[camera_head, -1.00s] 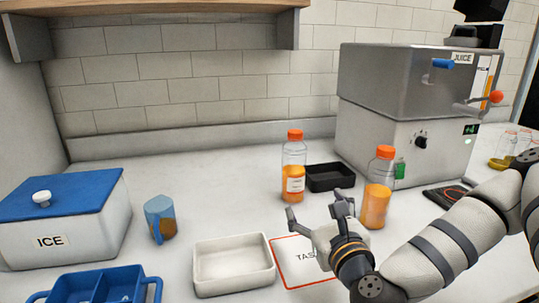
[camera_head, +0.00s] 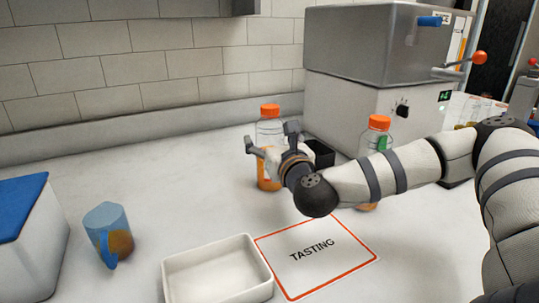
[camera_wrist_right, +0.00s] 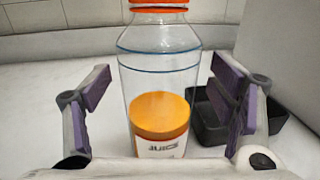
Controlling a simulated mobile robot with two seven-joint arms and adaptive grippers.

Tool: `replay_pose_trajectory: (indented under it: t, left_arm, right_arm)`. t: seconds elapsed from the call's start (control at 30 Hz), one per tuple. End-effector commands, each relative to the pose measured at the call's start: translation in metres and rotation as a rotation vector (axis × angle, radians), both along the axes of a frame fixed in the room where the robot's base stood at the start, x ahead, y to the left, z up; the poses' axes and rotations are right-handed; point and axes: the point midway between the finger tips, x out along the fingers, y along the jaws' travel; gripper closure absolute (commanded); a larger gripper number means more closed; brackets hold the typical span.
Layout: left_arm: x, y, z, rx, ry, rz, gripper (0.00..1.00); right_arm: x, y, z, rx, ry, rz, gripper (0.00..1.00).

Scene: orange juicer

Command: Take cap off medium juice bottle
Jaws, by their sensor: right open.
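Two clear bottles with orange caps and orange juice stand on the counter. The labelled juice bottle (camera_head: 270,132) is at the back, upright, with its orange cap (camera_head: 270,110) on; my right arm partly hides its lower part. In the right wrist view this bottle (camera_wrist_right: 158,75) stands between the open fingers, with a gap on each side, and its cap (camera_wrist_right: 160,4) is at the top edge. My right gripper (camera_head: 270,143) is open and in front of that bottle. The other bottle (camera_head: 375,135) is to the right, capped, partly hidden by my right forearm. My left gripper is not in view.
A black tray (camera_head: 322,154) sits just right of the labelled bottle. A grey juice machine (camera_head: 375,48) stands behind. A white tray (camera_head: 217,272), a TASTING mat (camera_head: 315,254), a blue cup (camera_head: 107,230) and a blue-lidded box (camera_head: 30,250) are in front and left.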

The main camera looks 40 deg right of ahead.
Motion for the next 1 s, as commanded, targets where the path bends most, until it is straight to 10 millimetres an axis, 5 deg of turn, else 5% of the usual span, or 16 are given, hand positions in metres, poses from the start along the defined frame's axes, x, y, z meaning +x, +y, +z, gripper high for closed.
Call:
replay_pose_trajectory:
  t: [0.27,0.6,0.83,1.0]
  left_arm:
    - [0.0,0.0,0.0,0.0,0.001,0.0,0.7]
    - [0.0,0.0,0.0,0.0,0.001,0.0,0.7]
    - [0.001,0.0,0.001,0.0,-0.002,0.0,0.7]
    - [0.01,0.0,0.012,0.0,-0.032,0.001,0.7]
  right_arm:
    - [0.007,-0.003,-0.001,0.001,0.002,0.0,0.22]
    - [0.007,-0.003,0.0,-0.001,-0.002,0.0,0.92]
    - [0.007,-0.003,0.002,0.0,-0.002,0.0,0.92]
    - [0.007,-0.004,0.023,0.0,-0.01,0.0,0.92]
